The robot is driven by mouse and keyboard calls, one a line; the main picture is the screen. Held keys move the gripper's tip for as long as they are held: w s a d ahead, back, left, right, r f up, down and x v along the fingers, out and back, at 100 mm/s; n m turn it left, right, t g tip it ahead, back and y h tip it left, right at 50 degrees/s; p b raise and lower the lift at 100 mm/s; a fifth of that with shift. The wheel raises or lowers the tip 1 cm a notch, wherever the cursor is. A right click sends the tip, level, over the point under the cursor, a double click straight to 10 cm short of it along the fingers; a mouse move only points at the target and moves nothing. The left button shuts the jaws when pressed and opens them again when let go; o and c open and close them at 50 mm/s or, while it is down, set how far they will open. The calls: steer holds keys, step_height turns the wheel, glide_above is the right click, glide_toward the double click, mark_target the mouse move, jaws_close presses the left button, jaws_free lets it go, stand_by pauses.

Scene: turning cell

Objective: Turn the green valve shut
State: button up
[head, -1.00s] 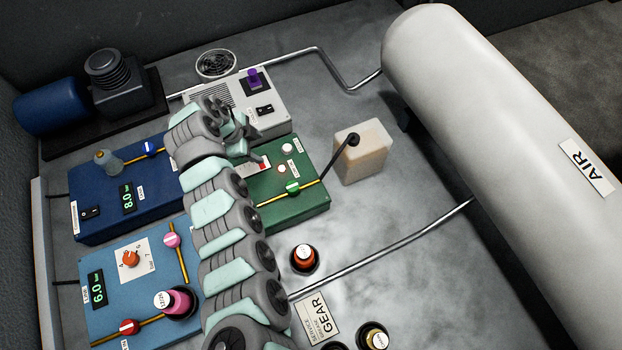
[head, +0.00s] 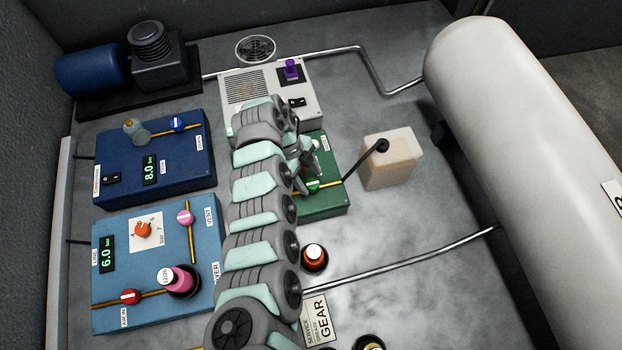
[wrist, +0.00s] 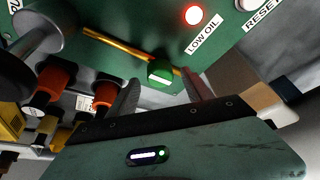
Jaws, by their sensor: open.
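The green valve (head: 312,187) is a small round knob on a yellow pipe on the green box (head: 326,204). In the wrist view the green valve (wrist: 160,74) shows a white bar that runs roughly along the pipe. My gripper (head: 304,181) is close to the valve and partly hides it in the head view. In the wrist view my gripper (wrist: 161,92) is open, one finger on each side of the knob's lower part. The knob appears between or just beyond the fingertips; I cannot tell whether they touch it.
A lit red LOW OIL lamp (wrist: 193,15) and a RESET button (wrist: 248,4) sit near the valve. An oil can (head: 388,165) with a dark spout stands right of the green box. The white air tank (head: 520,120) fills the right.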

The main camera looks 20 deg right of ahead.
steer(key=shift+s+d+f, duration=0.2)
steer(key=shift+s+f, duration=0.05)
steer(key=shift+f, duration=0.4)
steer(key=shift+c, duration=0.3)
jaws_close()
